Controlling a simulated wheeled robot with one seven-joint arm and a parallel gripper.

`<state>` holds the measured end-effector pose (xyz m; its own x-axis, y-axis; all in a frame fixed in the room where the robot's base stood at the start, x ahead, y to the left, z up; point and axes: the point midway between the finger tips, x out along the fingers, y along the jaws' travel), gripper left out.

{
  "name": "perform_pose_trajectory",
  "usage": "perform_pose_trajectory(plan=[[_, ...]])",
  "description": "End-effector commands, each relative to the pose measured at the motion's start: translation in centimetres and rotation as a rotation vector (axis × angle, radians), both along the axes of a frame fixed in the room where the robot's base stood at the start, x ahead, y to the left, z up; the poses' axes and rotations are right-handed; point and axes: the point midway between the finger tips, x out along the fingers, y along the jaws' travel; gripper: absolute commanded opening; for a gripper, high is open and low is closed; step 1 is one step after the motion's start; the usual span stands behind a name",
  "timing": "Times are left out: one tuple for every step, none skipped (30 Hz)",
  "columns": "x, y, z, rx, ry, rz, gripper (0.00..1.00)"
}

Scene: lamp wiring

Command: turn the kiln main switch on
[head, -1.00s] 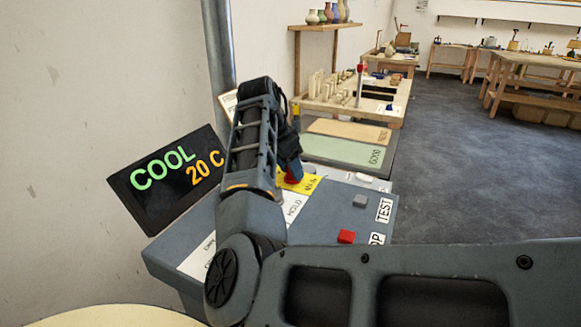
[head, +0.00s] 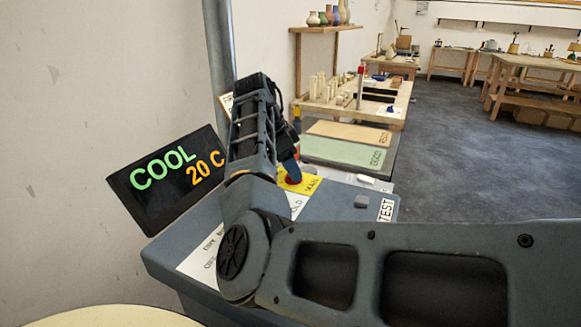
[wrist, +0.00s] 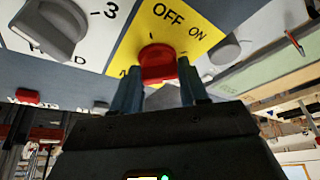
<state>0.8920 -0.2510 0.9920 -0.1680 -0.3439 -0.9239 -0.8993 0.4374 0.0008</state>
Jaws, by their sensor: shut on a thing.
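The kiln main switch is a red knob (wrist: 157,62) on a yellow plate (wrist: 140,28) marked OFF and ON. My gripper (wrist: 160,88) is shut on the knob, with one finger on each side of it. I cannot tell surely which mark the knob points to. In the head view, the red knob (head: 293,181) and yellow plate (head: 311,184) show just below my gripper (head: 290,172), partly hidden by my arm. The display (head: 170,180) beside the panel reads COOL and 20 C.
A grey dial (wrist: 55,25) sits left of the yellow plate in the wrist view. Green (head: 345,152) and tan boards lie beyond the panel. A bench (head: 385,105) with pale posts stands behind; open floor lies right.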

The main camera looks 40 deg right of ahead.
Motion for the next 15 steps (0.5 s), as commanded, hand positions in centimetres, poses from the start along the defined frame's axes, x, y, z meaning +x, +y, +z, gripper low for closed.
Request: perform_pose_trajectory(plan=[[0.02, 0.0, 0.08, -0.001, -0.002, -0.001, 0.13], [0.02, 0.0, 0.08, -0.001, -0.002, -0.001, 0.13], [0.02, 0.0, 0.08, -0.001, -0.002, -0.001, 0.13], [0.02, 0.0, 0.08, -0.001, -0.001, -0.001, 0.13], [0.02, 0.0, 0.08, -0.001, -0.001, -0.001, 0.46], [0.02, 0.0, 0.08, -0.001, -0.001, -0.001, 0.5], [0.02, 0.0, 0.07, -0.001, -0.001, -0.001, 0.53], [0.02, 0.0, 0.07, -0.001, -0.001, -0.001, 0.56], [0.02, 0.0, 0.06, -0.001, -0.001, -0.001, 0.6], [0.01, 0.0, 0.06, 0.0, -0.001, 0.0, 0.63], [0.01, 0.0, 0.05, 0.0, -0.001, 0.0, 0.66], [0.01, 0.0, 0.05, 0.0, -0.001, 0.0, 0.69], [0.01, 0.0, 0.04, 0.0, -0.001, 0.0, 0.69], [0.01, 0.0, 0.04, 0.0, -0.001, 0.0, 0.69], [0.01, 0.0, 0.03, 0.0, -0.001, 0.0, 0.69]])
